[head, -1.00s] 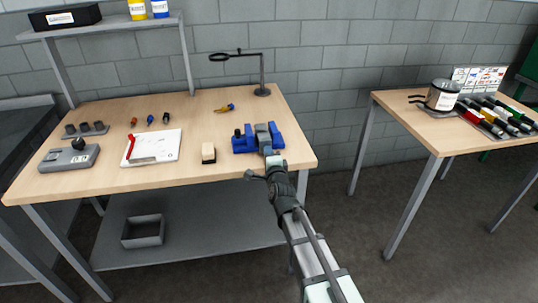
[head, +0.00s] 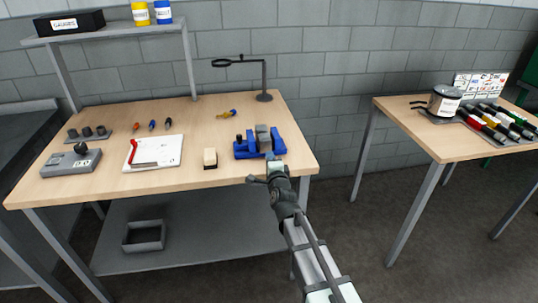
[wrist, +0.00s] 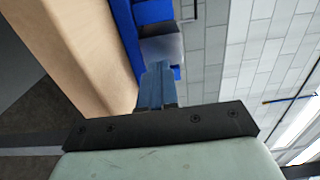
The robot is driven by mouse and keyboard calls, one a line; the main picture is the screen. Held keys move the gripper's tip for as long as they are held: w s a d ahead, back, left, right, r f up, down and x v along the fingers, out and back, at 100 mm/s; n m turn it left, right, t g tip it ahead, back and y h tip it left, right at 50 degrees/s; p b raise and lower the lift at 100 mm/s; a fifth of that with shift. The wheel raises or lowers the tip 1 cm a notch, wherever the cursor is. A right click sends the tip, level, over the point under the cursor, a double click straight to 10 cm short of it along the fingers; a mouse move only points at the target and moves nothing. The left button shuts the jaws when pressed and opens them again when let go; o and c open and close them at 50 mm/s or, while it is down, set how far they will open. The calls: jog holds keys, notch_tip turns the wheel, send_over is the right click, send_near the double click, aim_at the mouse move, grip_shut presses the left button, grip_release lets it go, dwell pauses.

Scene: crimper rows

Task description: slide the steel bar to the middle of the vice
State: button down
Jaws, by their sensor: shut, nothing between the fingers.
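The blue vice (head: 243,152) stands at the right front of the wooden workbench. The grey steel bar (head: 263,137) sits upright between its jaws; in the wrist view the bar's grey end (wrist: 165,48) shows beside the blue vice body (wrist: 150,12). My gripper (head: 270,157) is at the near side of the vice, in front of the bar. In the wrist view its blue-grey fingers (wrist: 158,70) are together and empty, with their tips at or very close to the bar's near face. I cannot tell whether they touch. The lower part of the bar is hidden.
A white board (head: 155,152) and a grey device (head: 72,162) lie further left. The bench's right edge is close to the vice. A second table (head: 455,148) is at the right.

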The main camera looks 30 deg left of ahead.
jog(key=v, duration=1.1)
